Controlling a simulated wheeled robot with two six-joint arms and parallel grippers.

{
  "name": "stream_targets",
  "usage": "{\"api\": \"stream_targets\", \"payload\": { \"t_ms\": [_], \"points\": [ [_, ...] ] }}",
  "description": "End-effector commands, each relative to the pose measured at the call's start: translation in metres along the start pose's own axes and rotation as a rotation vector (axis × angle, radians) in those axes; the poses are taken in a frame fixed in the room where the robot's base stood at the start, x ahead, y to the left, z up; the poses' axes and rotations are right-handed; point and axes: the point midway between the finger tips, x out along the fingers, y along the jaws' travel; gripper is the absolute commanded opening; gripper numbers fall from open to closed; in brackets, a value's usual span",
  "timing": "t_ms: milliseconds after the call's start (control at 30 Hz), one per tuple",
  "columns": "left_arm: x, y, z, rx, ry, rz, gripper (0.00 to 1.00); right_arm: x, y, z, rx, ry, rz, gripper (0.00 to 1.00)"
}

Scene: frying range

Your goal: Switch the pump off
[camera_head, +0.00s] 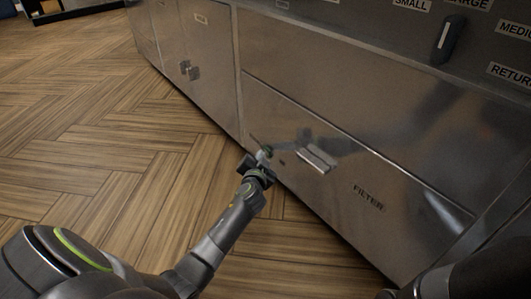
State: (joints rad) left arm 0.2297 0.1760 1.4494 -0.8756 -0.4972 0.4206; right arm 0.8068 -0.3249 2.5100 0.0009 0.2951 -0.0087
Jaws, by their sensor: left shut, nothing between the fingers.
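My left gripper (264,154) is shut and empty, close to the lower metal panel (380,170) of the range. I cannot tell whether it touches the panel. A small dark spot (282,161) shows on the panel just right of the gripper; whether it is a switch is too small to tell. No control marked as the pump shows clearly. The panel has a silver handle (317,157) and the word FILTER (368,197). My right arm shows at the bottom right corner, but its gripper is out of view.
A dark grey lever or handle (447,40) is on the upper panel, among labels such as SMALL (410,5) and RETURN (508,74). Cabinet doors with latches (189,70) are at the upper left. The wood floor (90,130) on the left is clear.

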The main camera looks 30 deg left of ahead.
Motion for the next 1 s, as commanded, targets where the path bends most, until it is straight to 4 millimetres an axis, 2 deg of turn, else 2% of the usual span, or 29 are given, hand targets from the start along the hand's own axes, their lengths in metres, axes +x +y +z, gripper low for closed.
{"api": "stream_targets", "payload": {
  "t_ms": [367,1000],
  "points": [
    [-0.004,-0.003,0.003,0.001,-0.001,0.0,0.0,0.002,0.0,0.001,0.002,0.0,0.004,0.36],
    [-0.043,-0.032,0.031,0.0,-0.001,0.0,0.0,0.015,-0.003,0.006,0.003,0.003,0.002,0.36]
  ]
}}
